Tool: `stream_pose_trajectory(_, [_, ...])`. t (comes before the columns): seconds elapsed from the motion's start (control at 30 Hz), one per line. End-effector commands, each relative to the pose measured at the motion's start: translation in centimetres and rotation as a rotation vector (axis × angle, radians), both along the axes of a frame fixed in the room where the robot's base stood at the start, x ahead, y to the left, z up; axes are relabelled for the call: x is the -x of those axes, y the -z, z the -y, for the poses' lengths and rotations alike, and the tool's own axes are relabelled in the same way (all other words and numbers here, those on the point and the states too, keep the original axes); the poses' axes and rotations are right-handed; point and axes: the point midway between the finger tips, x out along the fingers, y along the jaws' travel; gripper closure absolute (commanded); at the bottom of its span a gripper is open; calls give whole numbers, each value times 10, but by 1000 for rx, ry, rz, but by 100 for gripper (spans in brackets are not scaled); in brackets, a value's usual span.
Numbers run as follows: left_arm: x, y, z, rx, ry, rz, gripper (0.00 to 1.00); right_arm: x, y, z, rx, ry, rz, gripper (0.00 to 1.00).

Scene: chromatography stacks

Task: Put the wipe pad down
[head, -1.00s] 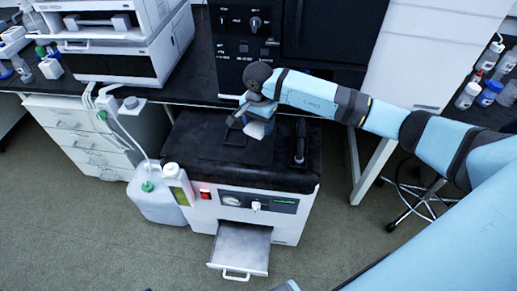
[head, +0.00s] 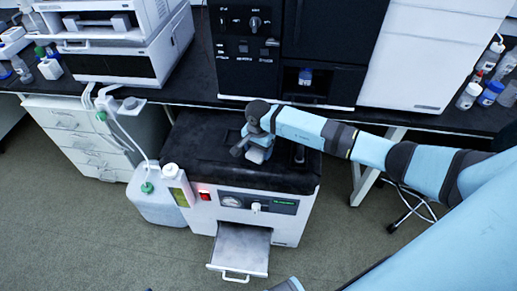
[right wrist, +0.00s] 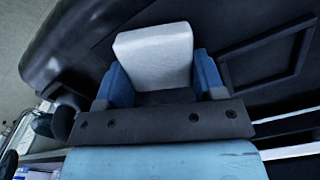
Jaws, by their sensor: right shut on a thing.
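The wipe pad (right wrist: 155,55) is a pale grey-white block in the right wrist view. It sits between the blue fingers of my right gripper (right wrist: 158,82). In the head view my right gripper (head: 257,153) is over the black top of the white floor unit, shut on the pad. The pad is mostly hidden there by the gripper and wrist. I cannot tell whether the pad touches the black top. My left gripper is not in view.
The black top (head: 195,145) has a raised rectangular outline (right wrist: 300,50) beside the gripper. The unit's front drawer (head: 240,250) is pulled out. A white jug (head: 155,200) with tubing stands at its left. A blue-capped vial (head: 305,76) stands in the black instrument's niche.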

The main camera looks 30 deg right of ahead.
Motion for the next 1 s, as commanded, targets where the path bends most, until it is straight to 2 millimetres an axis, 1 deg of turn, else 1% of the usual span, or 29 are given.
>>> stream_pose_trajectory(0.17, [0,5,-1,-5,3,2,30,0,5,0,0,0,0,56])
stream_pose_trajectory(0.2, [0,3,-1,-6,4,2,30,0,3,0,0,0,0,28])
stream_pose_trajectory(0.27, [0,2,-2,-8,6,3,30,0,3,0,0,0,0,14])
stream_pose_trajectory(0.3, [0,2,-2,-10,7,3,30,0,3,0,0,0,0,12])
stream_pose_trajectory(0.53, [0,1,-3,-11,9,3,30,0,2,0,0,0,0,12])
stream_pose_trajectory(0.63, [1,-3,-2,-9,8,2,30,0,-3,0,-1,0,-1,12])
stream_pose_trajectory(0.67, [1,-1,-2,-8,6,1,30,0,-5,0,0,0,1,12])
stream_pose_trajectory(0.77, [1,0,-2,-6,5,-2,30,-1,-21,1,2,0,5,12])
stream_pose_trajectory(1.0, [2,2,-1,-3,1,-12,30,-1,-74,1,2,0,5,12])
